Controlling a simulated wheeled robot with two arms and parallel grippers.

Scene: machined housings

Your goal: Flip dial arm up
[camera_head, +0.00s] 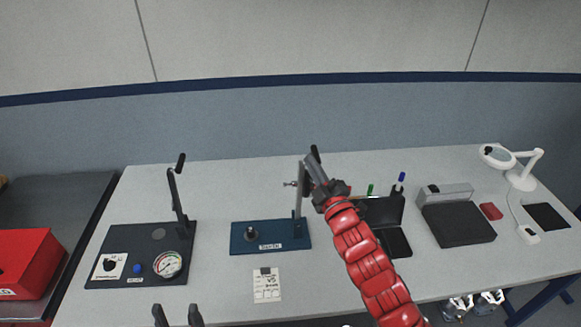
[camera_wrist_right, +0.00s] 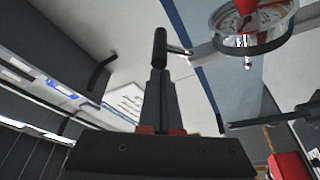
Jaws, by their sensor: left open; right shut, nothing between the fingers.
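The dial fixture has a blue base (camera_head: 285,236) with a black knob and a label, and a grey post (camera_head: 298,200) standing at its right end. In the right wrist view its round dial (camera_wrist_right: 255,20) and a silver bar (camera_wrist_right: 205,48) show near the top. A black handle (camera_wrist_right: 160,48) at the bar's end is just beyond the fingertips; it also shows in the head view (camera_head: 315,151). My right gripper (camera_head: 309,160) is shut and empty beside the handle; contact cannot be told. It hides much of the arm. My left gripper (camera_head: 177,312) is open, low at the front.
A black base (camera_head: 110,240) with a pressure gauge (camera_head: 168,264) and upright lever (camera_head: 176,195) stands left. A paper card (camera_head: 267,285) lies in front of the blue base. A black open case (camera_head: 395,241), grey box (camera_head: 460,224) and magnifier lamp (camera_head: 522,181) are right.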

